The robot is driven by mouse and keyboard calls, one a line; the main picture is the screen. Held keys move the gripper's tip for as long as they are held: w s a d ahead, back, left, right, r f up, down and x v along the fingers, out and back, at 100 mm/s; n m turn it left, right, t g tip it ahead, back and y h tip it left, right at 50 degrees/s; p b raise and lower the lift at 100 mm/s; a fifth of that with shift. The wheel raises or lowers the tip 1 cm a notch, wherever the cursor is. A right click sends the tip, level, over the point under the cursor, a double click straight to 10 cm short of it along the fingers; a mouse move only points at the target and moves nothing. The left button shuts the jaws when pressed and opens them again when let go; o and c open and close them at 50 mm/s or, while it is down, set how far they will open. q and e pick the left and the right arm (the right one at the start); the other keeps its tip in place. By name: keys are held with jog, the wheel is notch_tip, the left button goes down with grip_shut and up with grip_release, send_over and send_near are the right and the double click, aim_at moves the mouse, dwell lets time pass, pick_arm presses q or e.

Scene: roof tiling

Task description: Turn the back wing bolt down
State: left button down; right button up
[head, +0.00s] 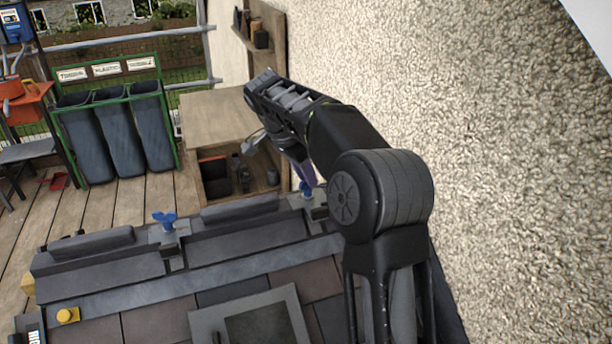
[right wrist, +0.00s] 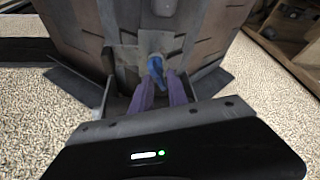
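Two blue wing bolts stand on the dark clamp bars along the roof panel's edge in the head view. One wing bolt (head: 165,219) is at the left and clear of my grippers. The other wing bolt (head: 307,189) is near the wall, under my right gripper (head: 305,172), which points down at it. In the right wrist view this wing bolt (right wrist: 156,69) shows at and between the purple fingertips of my right gripper (right wrist: 160,84). The fingers stand apart, with a gap visible around the bolt; firm contact cannot be seen. My left gripper is not in view.
The rough plaster wall (head: 500,130) rises close to my right arm. A wooden cabinet (head: 215,120) stands beyond the roof panel, and green-framed bins (head: 120,130) are at the back left. A yellow knob (head: 68,315) sits on the panel's left. Deck space is free at the left.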

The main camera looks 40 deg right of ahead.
jog(key=shift+o, duration=1)
jog(key=shift+a+r, duration=0.1)
jog(key=a+r+p, duration=0.1)
jog(key=a+r, duration=0.3)
jog(key=a, duration=1)
jog(key=shift+s+r, duration=0.2)
jog(key=shift+s, duration=0.05)
jog(key=shift+o, duration=0.2)
